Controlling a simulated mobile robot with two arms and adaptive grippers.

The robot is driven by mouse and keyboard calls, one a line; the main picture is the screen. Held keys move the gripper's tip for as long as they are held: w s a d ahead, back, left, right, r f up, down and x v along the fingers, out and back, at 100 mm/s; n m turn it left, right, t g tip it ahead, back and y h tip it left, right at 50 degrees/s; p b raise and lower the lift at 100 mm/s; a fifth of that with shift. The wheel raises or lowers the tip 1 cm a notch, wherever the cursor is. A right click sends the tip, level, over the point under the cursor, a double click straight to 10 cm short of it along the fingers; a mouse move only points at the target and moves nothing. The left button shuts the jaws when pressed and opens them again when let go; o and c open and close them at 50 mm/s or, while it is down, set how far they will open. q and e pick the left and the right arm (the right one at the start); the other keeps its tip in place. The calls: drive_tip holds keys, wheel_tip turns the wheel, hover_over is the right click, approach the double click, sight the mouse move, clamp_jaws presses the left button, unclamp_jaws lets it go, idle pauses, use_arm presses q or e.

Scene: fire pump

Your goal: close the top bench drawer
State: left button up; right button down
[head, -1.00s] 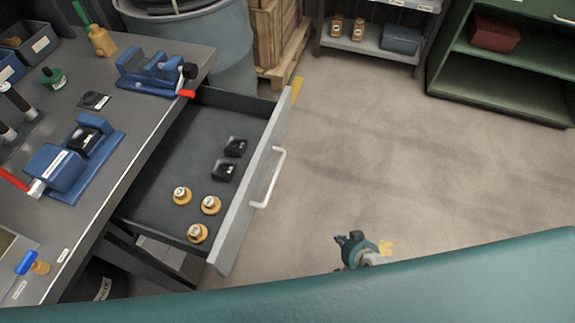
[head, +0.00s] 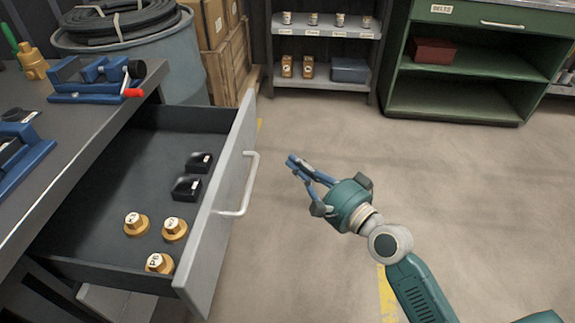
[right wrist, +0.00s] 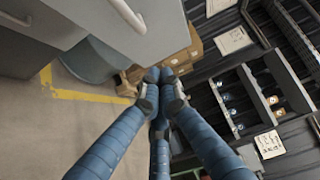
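The top bench drawer (head: 110,180) is pulled well out of the bench in the head view. Its grey front (head: 215,215) carries a white bar handle (head: 251,185). Inside lie two black blocks and several brass hex fittings (head: 135,223). My right gripper (head: 295,162) is to the right of the handle, apart from it, with its blue fingers brought together at the tips and nothing between them. In the right wrist view the fingertips (right wrist: 158,76) meet, and a white handle (right wrist: 127,14) on a grey front shows at upper left. My left gripper is not in view.
The bench (head: 80,145) holds a blue vise (head: 95,78) at its edge. A barrel with coiled hose (head: 125,40) and wooden crates (head: 230,70) stand behind the drawer. A grey shelf and green cabinet (head: 455,105) line the back. The floor right of the drawer is clear.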

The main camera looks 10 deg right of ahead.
approach(249, 136)
drive_tip(key=w+d, duration=0.2)
drive_tip(key=a, duration=0.1)
drive_tip(key=w+a, duration=0.1)
drive_tip(key=a, duration=0.1)
drive_tip(key=w+a, duration=0.1)
drive_tip(key=shift+a+r, duration=0.1)
drive_tip(key=shift+a, duration=0.15)
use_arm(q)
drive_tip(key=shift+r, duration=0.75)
